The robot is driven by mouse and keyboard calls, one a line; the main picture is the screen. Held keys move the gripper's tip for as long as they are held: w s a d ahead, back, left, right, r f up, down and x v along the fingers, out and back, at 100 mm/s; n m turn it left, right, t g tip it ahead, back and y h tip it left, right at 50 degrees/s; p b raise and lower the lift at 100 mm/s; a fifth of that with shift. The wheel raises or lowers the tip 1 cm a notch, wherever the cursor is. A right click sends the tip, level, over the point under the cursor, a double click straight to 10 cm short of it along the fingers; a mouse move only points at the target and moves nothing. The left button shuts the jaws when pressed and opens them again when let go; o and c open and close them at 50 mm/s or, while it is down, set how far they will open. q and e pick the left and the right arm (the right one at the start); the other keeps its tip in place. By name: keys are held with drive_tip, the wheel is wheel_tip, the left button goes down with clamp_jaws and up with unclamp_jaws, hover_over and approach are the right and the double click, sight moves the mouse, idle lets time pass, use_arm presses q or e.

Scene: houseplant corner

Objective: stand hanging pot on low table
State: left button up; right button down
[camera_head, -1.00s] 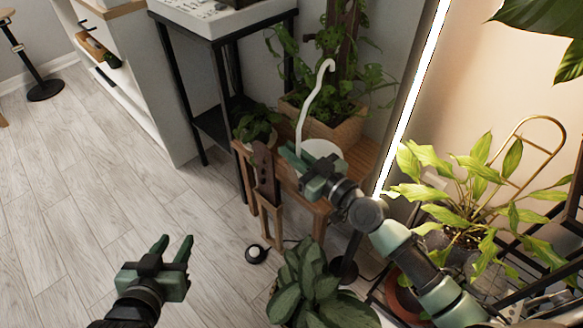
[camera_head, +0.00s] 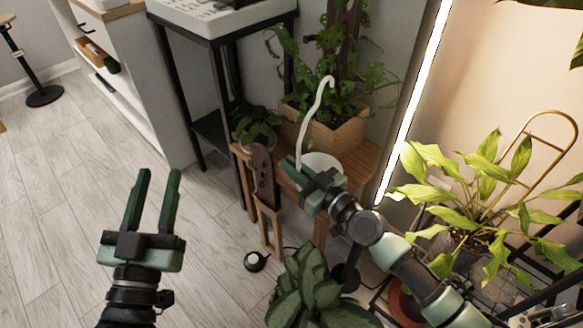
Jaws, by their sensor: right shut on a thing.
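The hanging pot (camera_head: 326,164) is white, with a long white hanger (camera_head: 315,105) that rises to a curved hook. It appears upright over the front part of the wooden low table (camera_head: 367,158). My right gripper (camera_head: 291,164) is shut on the hanging pot and hides its front and lower part. I cannot tell whether its base touches the tabletop. My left gripper (camera_head: 160,172) is open and empty over the floor at the left, fingers pointing up in the picture, well apart from the table.
A brown slotted wooden piece (camera_head: 264,175) is at the table's left front. A leafy plant (camera_head: 310,288) stands in front.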

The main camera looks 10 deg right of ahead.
use_arm(q)
drive_tip(key=shift+s+r, duration=0.1)
drive_tip(key=shift+r, duration=0.15)
drive_tip(key=shift+s+r+t+h, duration=0.1)
drive_tip(key=shift+r+t+h, duration=0.2)
drive_tip(key=shift+r, duration=0.05)
use_arm(e)
drive_tip(key=c, duration=1.5)
unclamp_jaws()
drive_tip(key=shift+f, duration=0.1)
